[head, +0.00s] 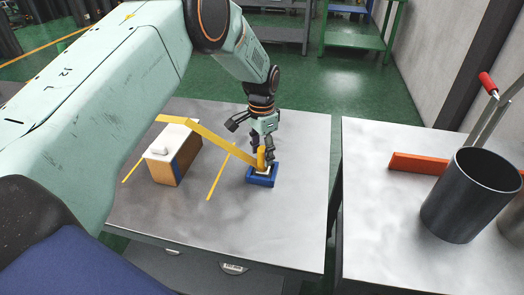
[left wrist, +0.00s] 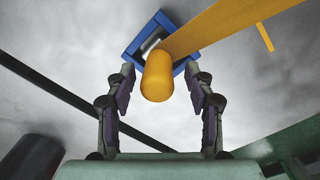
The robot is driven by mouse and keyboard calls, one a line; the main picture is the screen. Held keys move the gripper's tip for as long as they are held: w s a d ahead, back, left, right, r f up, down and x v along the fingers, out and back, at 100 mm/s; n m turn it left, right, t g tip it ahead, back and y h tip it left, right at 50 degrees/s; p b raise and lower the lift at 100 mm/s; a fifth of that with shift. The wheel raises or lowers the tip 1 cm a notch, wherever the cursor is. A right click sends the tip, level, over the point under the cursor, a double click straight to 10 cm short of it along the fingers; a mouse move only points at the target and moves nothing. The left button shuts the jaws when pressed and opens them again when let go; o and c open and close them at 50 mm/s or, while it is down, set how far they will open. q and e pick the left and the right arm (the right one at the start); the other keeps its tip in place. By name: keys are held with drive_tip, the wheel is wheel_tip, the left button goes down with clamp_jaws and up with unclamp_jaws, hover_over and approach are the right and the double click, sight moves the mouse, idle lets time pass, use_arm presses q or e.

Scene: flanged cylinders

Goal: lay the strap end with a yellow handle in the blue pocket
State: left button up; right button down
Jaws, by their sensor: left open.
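The yellow handle (head: 261,157) of the strap end is over the blue pocket (head: 262,181) on the left metal table. In the left wrist view the handle (left wrist: 157,76) stands out towards the camera in front of the blue pocket (left wrist: 133,50). I cannot tell whether it rests on the pocket's floor. The yellow strap (head: 207,137) runs from the handle up and left over a box. My left gripper (head: 260,152) is open around the handle. In the left wrist view its fingers (left wrist: 160,85) stand on both sides with gaps. My right gripper is not in view.
The box (head: 167,171) with a white top stands left of the pocket. A thin yellow strip (head: 219,176) lies between them. On the right table are a dark cylinder (head: 468,194) and an orange bar (head: 418,163). A gap separates the two tables. The front of the left table is clear.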

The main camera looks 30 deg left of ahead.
use_arm(q)
drive_tip(key=shift+r, duration=0.15)
drive_tip(key=shift+r, duration=0.25)
wheel_tip(320, 180, up, 12)
drive_tip(key=p, duration=0.1)
drive_tip(key=shift+a+f, duration=0.15)
drive_tip(key=shift+w+p, duration=0.1)
drive_tip(key=shift+p, duration=0.2)
